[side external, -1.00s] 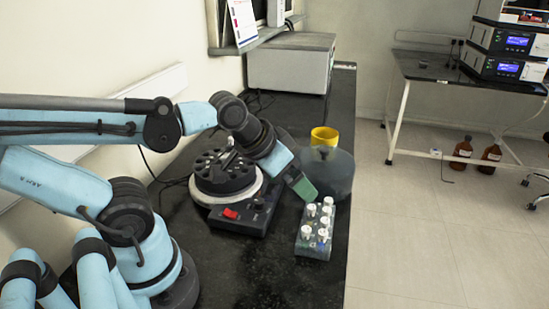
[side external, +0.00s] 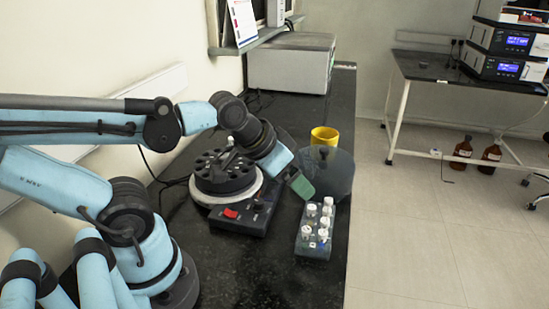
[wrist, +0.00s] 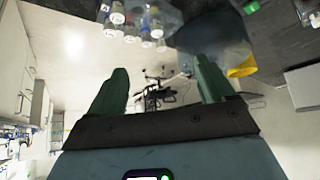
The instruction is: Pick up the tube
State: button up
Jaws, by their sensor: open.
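Several white-capped tubes stand upright in a grey rack (side external: 312,246) near the bench's right edge. In the wrist view the white-capped tubes (wrist: 135,22) show upside down along the top edge. Which of them is the task's tube I cannot tell. My gripper (side external: 301,187) is just above and behind the rack in the side view, angled down to the right. In the wrist view my gripper (wrist: 160,85) has its two green fingers wide apart with nothing between them. It is apart from the tubes.
A black centrifuge-like device (side external: 224,186) with a round rotor and red switch stands left of my gripper. A dark see-through bowl-shaped cover (side external: 330,172) and a yellow cup (side external: 324,137) stand close behind it. The bench top (side external: 270,268) is clear in front.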

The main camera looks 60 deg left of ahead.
jog(key=c, duration=1)
jog(key=n+g+y, duration=0.4)
jog(key=n+g, duration=0.1)
jog(key=n, duration=0.6)
send_near(327, 211)
jog(key=shift+x, duration=4.8)
